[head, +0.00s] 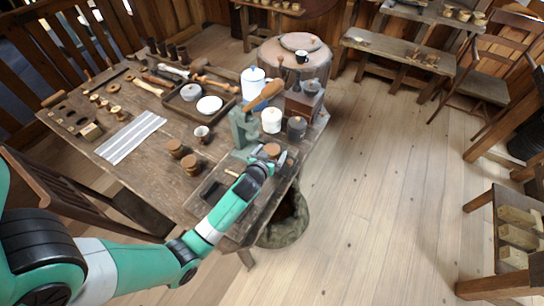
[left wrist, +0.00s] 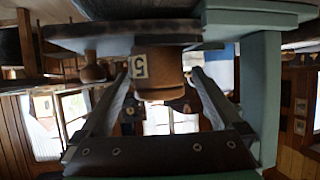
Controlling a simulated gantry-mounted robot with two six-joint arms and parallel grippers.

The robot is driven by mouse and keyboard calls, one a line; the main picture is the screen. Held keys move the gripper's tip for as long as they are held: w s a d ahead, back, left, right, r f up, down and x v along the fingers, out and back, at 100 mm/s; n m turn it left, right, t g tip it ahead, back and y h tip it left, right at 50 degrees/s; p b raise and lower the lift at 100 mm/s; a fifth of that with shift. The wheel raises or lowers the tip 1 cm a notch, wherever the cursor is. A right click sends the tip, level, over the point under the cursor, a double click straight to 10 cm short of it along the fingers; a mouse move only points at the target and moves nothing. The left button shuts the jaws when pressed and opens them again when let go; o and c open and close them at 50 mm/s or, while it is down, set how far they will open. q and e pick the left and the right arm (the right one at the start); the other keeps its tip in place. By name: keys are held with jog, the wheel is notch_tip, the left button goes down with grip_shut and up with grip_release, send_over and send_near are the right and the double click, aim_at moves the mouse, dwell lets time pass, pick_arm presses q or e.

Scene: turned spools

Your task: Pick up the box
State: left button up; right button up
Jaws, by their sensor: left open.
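A small round wooden box (head: 272,149) stands near the right edge of the worktable (head: 130,170), in front of the green vise (head: 243,130). In the left wrist view, which looks upside down, a wooden cylinder (left wrist: 172,75) with a pale label marked 5 shows between my gripper's fingers; it seems to be this box. My left gripper (head: 274,160) is open at the box, with one finger on each side of it. Gaps show between the fingers and the cylinder in the wrist view. My right gripper is not in view.
A white canister (head: 271,121), a dark canister (head: 296,128) and a grinder (head: 305,101) stand behind the box. A dark tray (head: 214,192) lies beside my arm. Floor is open to the right.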

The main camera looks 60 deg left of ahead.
aim_at(275, 145)
pick_arm(q)
jog(key=b+x, duration=0.1)
jog(key=x, duration=0.3)
jog(key=shift+d, duration=0.1)
jog(key=shift+c, duration=0.7)
jog(key=shift+r, duration=0.1)
jog(key=c, duration=1.4)
jog(key=shift+o, duration=0.2)
jog(key=shift+r+p, duration=0.35)
jog(key=shift+r, duration=0.25)
notch_tip(275, 145, up, 3)
jog(key=shift+s+d+f+p, duration=0.1)
jog(key=shift+s+p, duration=0.05)
jog(key=shift+p, duration=0.7)
jog(key=s+d+r+p, duration=0.2)
jog(key=r, duration=0.1)
jog(key=s+d+r+p, duration=0.1)
jog(key=r, duration=0.1)
jog(key=shift+s+r, duration=0.2)
jog(key=shift+s, duration=0.05)
jog(key=s+p+v, duration=0.1)
jog(key=p+v, duration=0.2)
jog(key=v, duration=0.6)
jog(key=shift+s+a+f, duration=0.15)
jog(key=shift+s+f, duration=0.05)
jog(key=shift+s, duration=0.15)
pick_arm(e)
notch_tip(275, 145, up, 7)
